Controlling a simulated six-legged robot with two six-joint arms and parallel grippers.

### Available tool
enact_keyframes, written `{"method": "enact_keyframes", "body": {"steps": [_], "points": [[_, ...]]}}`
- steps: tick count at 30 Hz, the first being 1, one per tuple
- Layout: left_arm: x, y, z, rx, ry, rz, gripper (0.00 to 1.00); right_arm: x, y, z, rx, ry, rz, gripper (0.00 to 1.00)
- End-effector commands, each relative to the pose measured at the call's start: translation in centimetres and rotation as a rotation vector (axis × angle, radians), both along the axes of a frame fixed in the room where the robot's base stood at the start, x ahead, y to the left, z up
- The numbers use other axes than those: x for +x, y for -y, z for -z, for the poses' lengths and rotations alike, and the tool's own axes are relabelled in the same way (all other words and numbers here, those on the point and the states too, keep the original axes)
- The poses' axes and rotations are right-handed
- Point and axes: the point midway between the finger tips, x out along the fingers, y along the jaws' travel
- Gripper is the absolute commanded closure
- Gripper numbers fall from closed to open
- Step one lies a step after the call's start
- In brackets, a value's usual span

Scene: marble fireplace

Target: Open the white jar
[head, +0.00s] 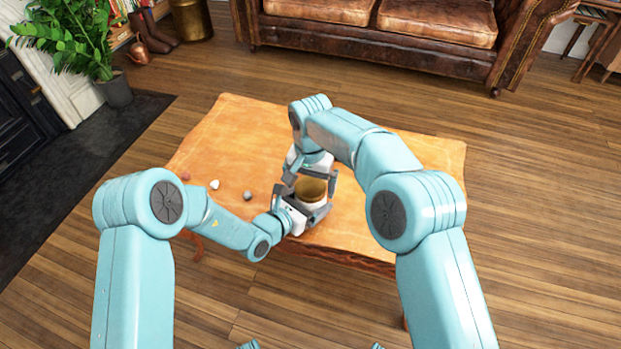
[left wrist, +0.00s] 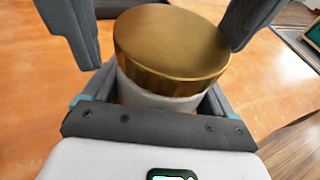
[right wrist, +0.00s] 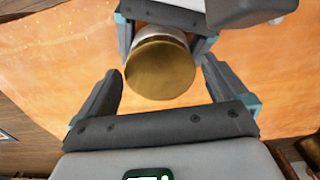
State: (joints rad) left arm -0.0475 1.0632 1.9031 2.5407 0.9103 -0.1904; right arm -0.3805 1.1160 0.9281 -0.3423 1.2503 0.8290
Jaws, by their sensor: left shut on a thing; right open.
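The white jar (head: 313,204) stands on the orange-brown table with its wide gold lid (head: 311,188) on. In the left wrist view the lid (left wrist: 170,45) sits on top of the white body (left wrist: 155,92). My left gripper (head: 304,207) is shut on the jar's body, below the lid. In the right wrist view there are gaps between those fingers (right wrist: 160,72) and the lid (right wrist: 160,70). Much of the jar's body is hidden by my grippers.
A white piece (head: 214,184), a grey ball (head: 247,195) and a small reddish thing (head: 184,175) lie left of the jar. A leather sofa (head: 390,30) stands behind, a potted plant (head: 115,90) at the back left.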

Motion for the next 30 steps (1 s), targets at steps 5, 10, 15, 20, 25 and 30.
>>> {"method": "enact_keyframes", "body": {"steps": [5,10,15,20,25,30], "points": [[0.04,-0.01,-0.07,-0.001,0.002,-0.001,0.99,-0.01,0.00,-0.03,0.000,0.000,0.000,0.33],[0.04,-0.01,-0.07,-0.001,0.002,-0.001,0.99,-0.01,0.00,-0.04,0.000,0.000,-0.010,0.55],[0.04,-0.01,-0.07,-0.001,0.002,-0.001,0.99,-0.01,0.00,-0.07,0.000,0.000,-0.207,0.55],[0.04,-0.01,-0.07,-0.001,0.002,-0.001,0.99,-0.01,0.00,-0.08,0.000,0.000,-0.298,0.55],[0.04,-0.02,-0.06,0.000,0.001,-0.001,0.99,-0.01,0.00,-0.08,0.000,0.000,-0.296,0.55],[0.04,-0.02,-0.06,0.000,0.001,-0.001,0.99,-0.01,0.00,-0.09,0.000,0.000,-0.294,0.00]]}}
